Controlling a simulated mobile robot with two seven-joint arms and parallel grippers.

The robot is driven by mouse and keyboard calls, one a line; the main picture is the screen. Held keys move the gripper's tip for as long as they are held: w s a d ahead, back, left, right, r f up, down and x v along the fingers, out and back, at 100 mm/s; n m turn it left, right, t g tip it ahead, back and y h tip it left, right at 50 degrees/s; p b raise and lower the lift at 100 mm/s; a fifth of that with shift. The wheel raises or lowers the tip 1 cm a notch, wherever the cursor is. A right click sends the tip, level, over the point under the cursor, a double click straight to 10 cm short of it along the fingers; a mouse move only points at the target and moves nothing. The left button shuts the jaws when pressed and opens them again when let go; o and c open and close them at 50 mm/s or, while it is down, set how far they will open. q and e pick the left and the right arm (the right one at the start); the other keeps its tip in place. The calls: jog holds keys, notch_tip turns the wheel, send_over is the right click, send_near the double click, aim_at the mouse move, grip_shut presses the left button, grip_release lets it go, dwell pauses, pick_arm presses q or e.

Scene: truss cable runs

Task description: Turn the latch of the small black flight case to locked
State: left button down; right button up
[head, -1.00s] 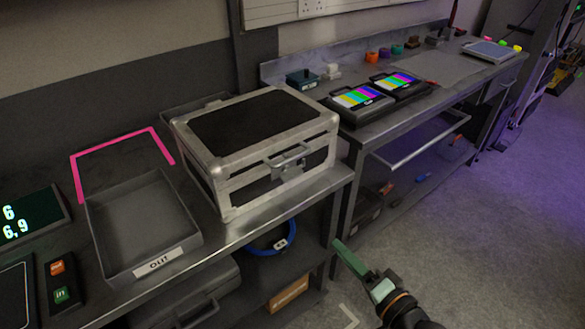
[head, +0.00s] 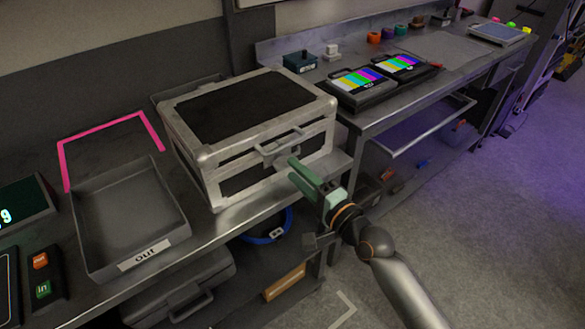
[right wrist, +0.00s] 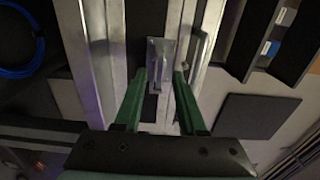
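The small black flight case (head: 245,105) has silver edges and sits closed on the bench, its handle (head: 280,147) on the front. My right gripper (head: 298,170) is just in front of the case's front face and covers the latch in the head view. In the right wrist view the latch (right wrist: 158,52) is a grey metal piece, long side up and down the picture, between two open green fingers (right wrist: 160,76). A gap seems to show on each side, but contact is hard to tell. Whether the latch is locked is not clear. My left gripper is not in view.
A grey OUT tray (head: 128,215) and pink tape corner (head: 108,130) are left of the case. Two cases with colour-bar screens (head: 358,80) stand on the bench to the right. A blue cable coil (head: 268,232) lies on the lower shelf.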

jog(key=shift+x, duration=1.05)
grip_shut()
